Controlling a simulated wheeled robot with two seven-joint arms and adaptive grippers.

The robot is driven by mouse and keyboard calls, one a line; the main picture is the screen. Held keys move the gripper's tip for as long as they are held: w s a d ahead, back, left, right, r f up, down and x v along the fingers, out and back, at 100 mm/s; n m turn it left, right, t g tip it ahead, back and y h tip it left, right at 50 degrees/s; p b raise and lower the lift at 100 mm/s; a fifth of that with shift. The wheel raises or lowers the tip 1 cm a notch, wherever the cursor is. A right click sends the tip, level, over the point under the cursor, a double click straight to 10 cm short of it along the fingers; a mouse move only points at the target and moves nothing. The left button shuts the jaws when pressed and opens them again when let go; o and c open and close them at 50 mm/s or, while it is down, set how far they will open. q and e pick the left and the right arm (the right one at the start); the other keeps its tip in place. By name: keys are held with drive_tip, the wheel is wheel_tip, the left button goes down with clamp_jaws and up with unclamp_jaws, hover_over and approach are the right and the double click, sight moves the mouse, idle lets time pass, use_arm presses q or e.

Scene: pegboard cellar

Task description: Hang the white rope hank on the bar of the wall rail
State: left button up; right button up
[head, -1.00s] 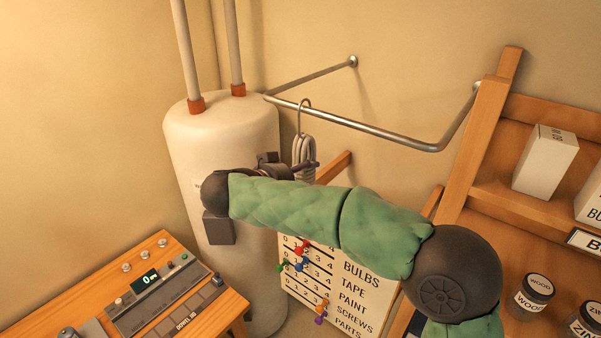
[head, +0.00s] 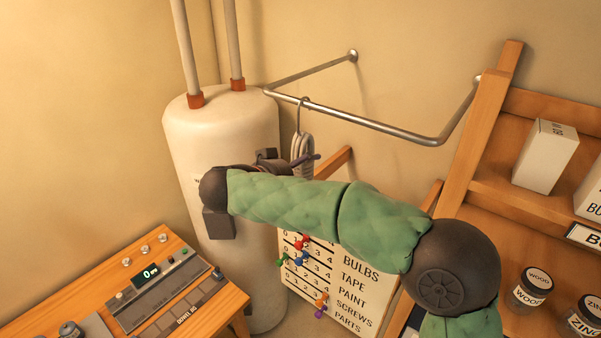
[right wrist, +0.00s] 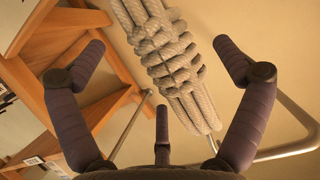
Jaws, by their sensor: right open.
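The white rope hank (head: 301,147) hangs by its metal hook (head: 305,104), which looks looped over the bar of the wall rail (head: 360,124), left of the bar's middle. My right gripper (head: 291,162) is at the hank's lower part, which it partly hides in the head view. In the right wrist view the hank (right wrist: 172,62) lies between the widely spread fingers, with gaps on both sides. The right gripper is open. The rail (right wrist: 287,151) also shows at the lower right there. My left gripper is not in view.
A white tank (head: 224,132) with two pipes stands left of the rail. A wooden shelf (head: 478,150) with boxes and jars stands at the right. A lettered board (head: 350,290) is below my arm. A bench with a control panel (head: 165,290) is at the lower left.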

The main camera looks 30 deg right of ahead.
drive_tip(key=v, duration=1.1)
drive_tip(key=shift+a+r, duration=0.15)
drive_tip(key=shift+a, duration=0.15)
drive_tip(key=w+f+n+t+b, duration=0.25)
drive_tip(key=w+f, duration=0.35)
drive_tip(key=f, duration=0.4)
drive_tip(key=w+f+n+t+b, duration=0.1)
drive_tip(key=w+f+t+b, duration=0.25)
drive_tip(key=w+f, duration=0.45)
wheel_tip(320, 180, down, 28)
drive_tip(key=a+n+y+b, duration=0.3)
drive_tip(key=n+y+b, duration=0.2)
drive_tip(key=y+b, duration=0.2)
drive_tip(key=s+a+f+n+g+y+b, duration=0.15)
drive_tip(key=s+f, duration=0.25)
drive_tip(key=f, duration=0.4)
drive_tip(key=s+a+f+g+y+b, duration=0.1)
drive_tip(key=s+f+y+b, duration=0.15)
drive_tip(key=f, duration=0.55)
drive_tip(key=s+a+f+n+g+y+b, duration=0.1)
drive_tip(key=s+f+g+y, duration=0.1)
drive_tip(key=s+f, duration=0.45)
drive_tip(key=s+a+f+g+y+b, duration=0.1)
drive_tip(key=s+a+f+g+b, duration=0.1)
drive_tip(key=s+f, duration=0.5)
drive_tip(key=s+a+f+g+y+b, duration=0.2)
drive_tip(key=s+f+g, duration=0.2)
drive_tip(key=s+f, duration=0.4)
drive_tip(key=s, duration=0.4)
drive_tip(key=shift+s, duration=0.35)
